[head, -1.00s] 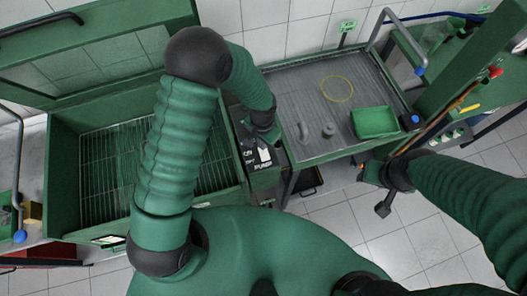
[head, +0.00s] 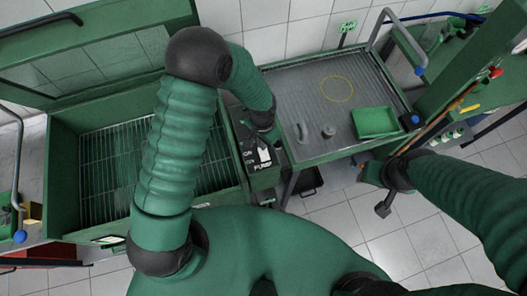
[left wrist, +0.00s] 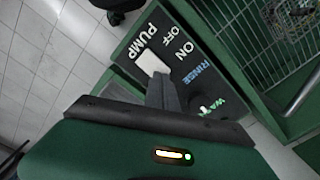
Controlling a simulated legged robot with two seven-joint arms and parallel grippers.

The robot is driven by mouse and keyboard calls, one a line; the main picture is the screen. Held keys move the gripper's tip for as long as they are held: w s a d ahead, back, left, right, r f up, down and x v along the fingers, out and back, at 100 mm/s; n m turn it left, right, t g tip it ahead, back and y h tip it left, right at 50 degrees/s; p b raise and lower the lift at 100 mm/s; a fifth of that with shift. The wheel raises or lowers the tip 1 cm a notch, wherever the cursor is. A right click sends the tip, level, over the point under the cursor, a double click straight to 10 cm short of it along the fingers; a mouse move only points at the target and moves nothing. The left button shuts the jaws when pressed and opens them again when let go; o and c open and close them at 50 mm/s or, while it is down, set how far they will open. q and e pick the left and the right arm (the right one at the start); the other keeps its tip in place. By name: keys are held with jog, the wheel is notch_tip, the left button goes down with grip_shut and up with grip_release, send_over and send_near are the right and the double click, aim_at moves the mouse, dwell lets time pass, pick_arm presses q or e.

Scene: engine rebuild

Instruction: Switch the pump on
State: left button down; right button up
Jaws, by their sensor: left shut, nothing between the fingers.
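The dark control panel (head: 262,178) stands between the green basin and the grey table in the head view. In the head view the left gripper (head: 272,138) is over the panel. My right gripper (head: 383,208) hangs over the floor, its jaws unclear.
A green basin (head: 60,170) with a wire rack and raised lid is at left. The grey table (head: 300,90) holds a yellow ring (head: 337,88), a green tray (head: 376,123) and two small grey parts. A second pale knob (left wrist: 205,105) is near RINSE.

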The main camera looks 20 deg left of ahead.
pick_arm(q)
jog(key=shift+f+b, duration=0.65)
jog(key=shift+f, duration=0.25)
dwell(0.7)
notch_tip(320, 180, up, 7)
jog(key=p, duration=0.6)
jog(key=shift+r, duration=0.1)
